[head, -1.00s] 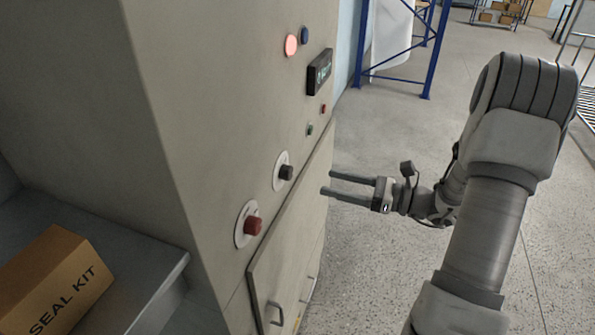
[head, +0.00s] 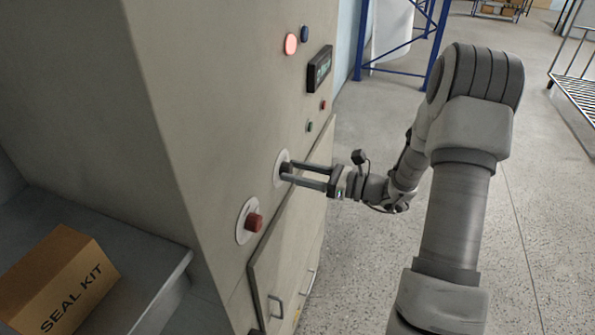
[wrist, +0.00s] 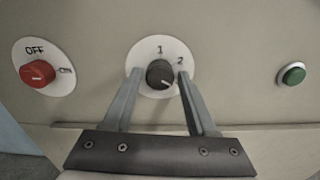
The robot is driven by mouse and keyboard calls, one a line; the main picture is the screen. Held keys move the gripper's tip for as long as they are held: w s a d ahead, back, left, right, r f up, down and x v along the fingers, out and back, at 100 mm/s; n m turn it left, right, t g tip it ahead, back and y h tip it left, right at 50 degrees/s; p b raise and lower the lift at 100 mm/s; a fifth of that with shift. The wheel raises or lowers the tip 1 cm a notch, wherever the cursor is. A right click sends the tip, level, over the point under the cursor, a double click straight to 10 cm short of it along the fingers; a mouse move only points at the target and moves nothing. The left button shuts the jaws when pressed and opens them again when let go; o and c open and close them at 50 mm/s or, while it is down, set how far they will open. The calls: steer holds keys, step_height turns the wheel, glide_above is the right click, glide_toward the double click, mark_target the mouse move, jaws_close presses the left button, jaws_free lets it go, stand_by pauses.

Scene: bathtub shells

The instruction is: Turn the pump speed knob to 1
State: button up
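The black knob (wrist: 160,74) sits on a round white dial plate (wrist: 150,50) with "1" at the top and "2" at the upper right. A pale mark on the knob seems to point to the lower right, off the 1. My gripper (wrist: 160,76) is open, with one finger on each side of the knob and a visible gap on both sides. In the head view, my gripper (head: 288,171) reaches the cabinet front at this dial plate (head: 279,176), and its fingers partly hide the knob.
A red knob (wrist: 37,73) on a plate marked "OFF" is to the left, and a green button (wrist: 293,74) to the right. The cabinet door (head: 285,250) is below. A seal kit box (head: 62,278) lies on a grey ledge (head: 160,275).

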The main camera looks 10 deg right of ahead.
jaws_close()
steer(key=shift+b, duration=0.4)
steer(key=n+b, duration=0.4)
steer(key=shift+f+b, duration=0.3)
steer(key=shift+b, duration=0.1)
steer(key=n+b, duration=1.9)
steer(key=b, duration=1.2)
steer(key=shift+s+r+n+b, duration=0.1)
steer(key=shift+n+b, duration=0.2)
steer(key=shift+n, duration=0.1)
steer(key=shift+r, duration=0.1)
